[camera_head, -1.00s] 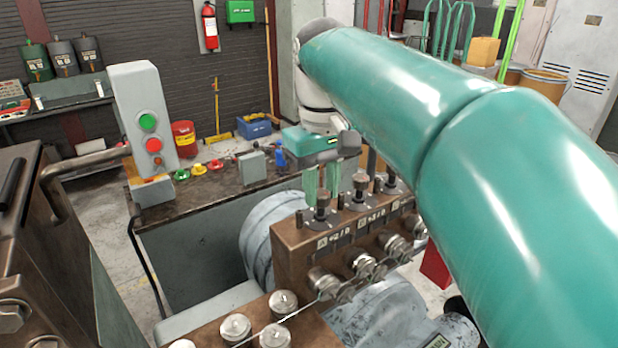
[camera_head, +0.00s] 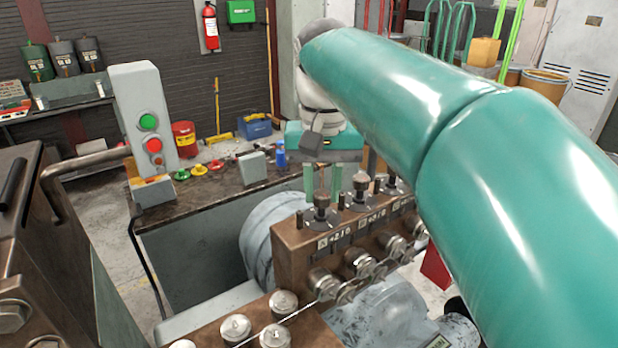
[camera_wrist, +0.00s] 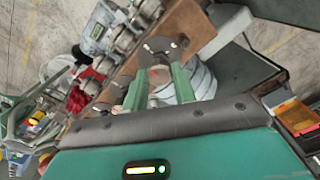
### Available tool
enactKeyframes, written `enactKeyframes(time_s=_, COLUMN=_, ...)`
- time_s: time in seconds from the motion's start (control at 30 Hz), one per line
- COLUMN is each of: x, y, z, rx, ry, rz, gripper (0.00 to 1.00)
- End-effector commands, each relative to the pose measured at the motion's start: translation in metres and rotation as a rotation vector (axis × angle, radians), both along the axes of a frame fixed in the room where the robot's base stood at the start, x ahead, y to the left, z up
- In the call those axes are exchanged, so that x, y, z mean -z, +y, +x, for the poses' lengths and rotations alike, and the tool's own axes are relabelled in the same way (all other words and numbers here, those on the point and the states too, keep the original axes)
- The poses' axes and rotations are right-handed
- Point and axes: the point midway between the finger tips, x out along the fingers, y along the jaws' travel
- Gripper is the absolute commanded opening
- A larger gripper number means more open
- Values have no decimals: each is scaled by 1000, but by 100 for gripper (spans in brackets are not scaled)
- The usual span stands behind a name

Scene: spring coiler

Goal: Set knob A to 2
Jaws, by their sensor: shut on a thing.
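Knob A (camera_head: 322,203) stands upright on a dark round base on top of the brown roller block, at the left end of a row of similar knobs. The label below it (camera_head: 335,238) seems to read "A +2.0", with small digits. My gripper (camera_head: 322,182) is above knob A, its two green fingers pointing down. In the wrist view the fingers (camera_wrist: 158,88) are closed around the knob's top (camera_wrist: 160,76), with the dark base (camera_wrist: 163,48) beyond. The fingers partly hide the knob there.
Two more knobs (camera_head: 358,190) stand close to the right, with metal rollers (camera_head: 322,284) and a wire along the block's front. A grey control post with green and red buttons (camera_head: 149,122) stands at left. My arm covers the right side.

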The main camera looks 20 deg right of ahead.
Motion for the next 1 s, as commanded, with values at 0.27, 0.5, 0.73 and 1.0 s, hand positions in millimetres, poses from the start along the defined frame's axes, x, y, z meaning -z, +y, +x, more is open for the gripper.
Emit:
enactKeyframes(time_s=0.27, x=-3, y=0, z=0, rx=0, ry=-8, rz=0, gripper=4)
enactKeyframes(time_s=0.5, x=-2, y=0, z=0, rx=0, ry=-5, rz=0, gripper=49)
enactKeyframes(time_s=0.73, x=-2, y=0, z=0, rx=0, ry=-3, rz=0, gripper=49)
enactKeyframes(time_s=1.0, x=-38, y=0, z=1, rx=-1, ry=-6, rz=0, gripper=49)
